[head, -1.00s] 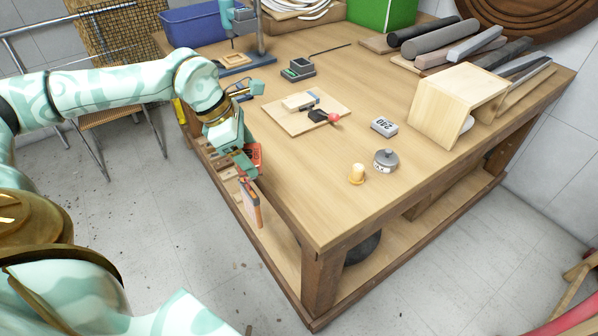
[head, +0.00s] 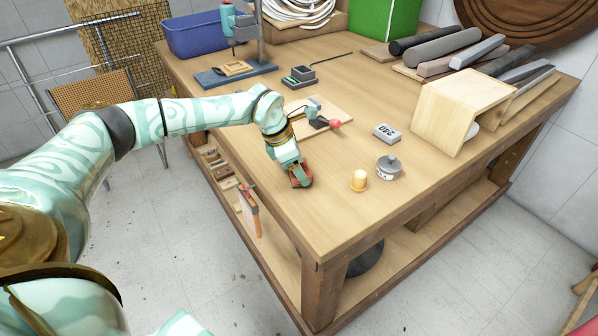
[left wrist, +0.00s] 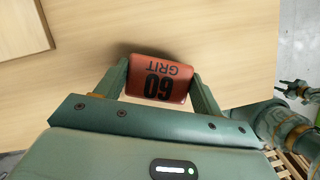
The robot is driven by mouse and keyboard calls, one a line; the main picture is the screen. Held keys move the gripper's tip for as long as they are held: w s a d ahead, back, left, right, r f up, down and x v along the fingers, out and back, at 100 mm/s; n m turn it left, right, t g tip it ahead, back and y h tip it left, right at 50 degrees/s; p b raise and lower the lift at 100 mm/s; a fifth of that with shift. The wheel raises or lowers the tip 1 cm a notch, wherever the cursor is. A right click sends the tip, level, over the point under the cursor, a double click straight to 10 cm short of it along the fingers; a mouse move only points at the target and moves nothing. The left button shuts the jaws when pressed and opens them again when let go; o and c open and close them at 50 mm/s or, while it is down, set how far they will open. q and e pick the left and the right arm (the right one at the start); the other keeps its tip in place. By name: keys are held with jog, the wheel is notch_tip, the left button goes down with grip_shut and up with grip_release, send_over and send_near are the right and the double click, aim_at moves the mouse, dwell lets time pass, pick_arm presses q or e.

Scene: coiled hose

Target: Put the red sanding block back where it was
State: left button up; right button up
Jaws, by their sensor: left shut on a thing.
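The red sanding block (head: 300,175), marked "60 GRIT", is between the fingers of my left gripper (head: 296,172). In the left wrist view the block (left wrist: 158,80) sits squarely between both fingers, its label facing the camera. My left gripper is shut on it, over the near left part of the workbench (head: 330,215). The block is at or just above the bench top; I cannot tell if it touches. A small gripper, apparently my right one (left wrist: 297,92), shows at the right of the left wrist view, too small to read.
A grey "240" block (head: 386,132), a grey round weight (head: 388,167) and a yellow knob-like piece (head: 359,180) stand to the right. A light board (head: 335,108) lies behind the gripper.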

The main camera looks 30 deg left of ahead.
pick_arm(q)
jog(key=shift+f, duration=0.85)
jog(key=shift+f, duration=0.1)
jog(key=o, duration=0.9)
jog(key=p+v, duration=0.2)
jog(key=v, duration=1)
